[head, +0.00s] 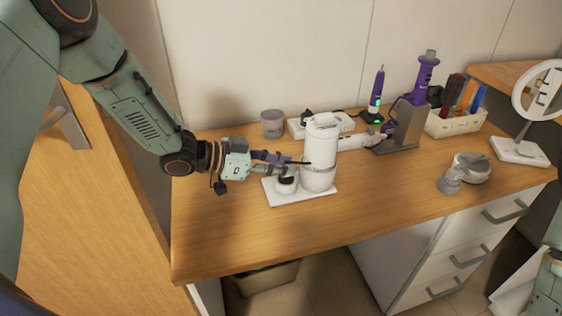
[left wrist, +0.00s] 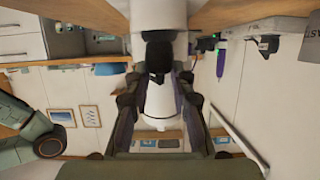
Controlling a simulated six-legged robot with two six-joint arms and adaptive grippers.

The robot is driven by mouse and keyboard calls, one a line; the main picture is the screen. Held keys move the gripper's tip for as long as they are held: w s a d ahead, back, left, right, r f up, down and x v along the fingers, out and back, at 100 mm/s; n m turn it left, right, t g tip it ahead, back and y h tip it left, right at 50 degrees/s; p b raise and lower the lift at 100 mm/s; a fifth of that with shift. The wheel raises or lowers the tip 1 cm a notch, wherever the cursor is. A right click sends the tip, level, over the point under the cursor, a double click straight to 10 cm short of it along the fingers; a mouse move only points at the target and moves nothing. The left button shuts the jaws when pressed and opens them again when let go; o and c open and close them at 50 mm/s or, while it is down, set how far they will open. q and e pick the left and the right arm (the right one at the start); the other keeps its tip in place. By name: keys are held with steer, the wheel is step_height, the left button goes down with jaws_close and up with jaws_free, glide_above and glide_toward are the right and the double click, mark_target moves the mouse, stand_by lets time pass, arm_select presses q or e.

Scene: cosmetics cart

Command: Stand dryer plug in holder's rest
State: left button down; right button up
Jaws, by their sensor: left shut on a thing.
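My left gripper (head: 290,166) reaches in from the left and is shut just above the short round rest at the left of the white holder (head: 320,145). The holder is a tall white cylinder and a low rest (head: 287,187) on one white base plate. In the left wrist view, the gripper's fingers (left wrist: 158,85) close on a small black piece, the dryer plug (left wrist: 158,55). A white rounded body shows beyond it. In the head view the fingers largely hide the plug, so I cannot tell whether it touches the rest. My right gripper is out of view.
A grey cup (head: 272,123) and a white power strip (head: 345,123) stand behind the holder. To the right are a grey stand (head: 397,135), a brush box (head: 455,124), a mirror (head: 520,150) and a white-grey dryer-like object (head: 467,168). The front of the wooden top is clear.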

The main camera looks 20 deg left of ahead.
arm_select(q)
steer(key=shift+f, duration=0.1)
steer(key=c, duration=1.1)
jaws_free()
steer(key=shift+o, duration=0.2)
steer(key=v, duration=1.2)
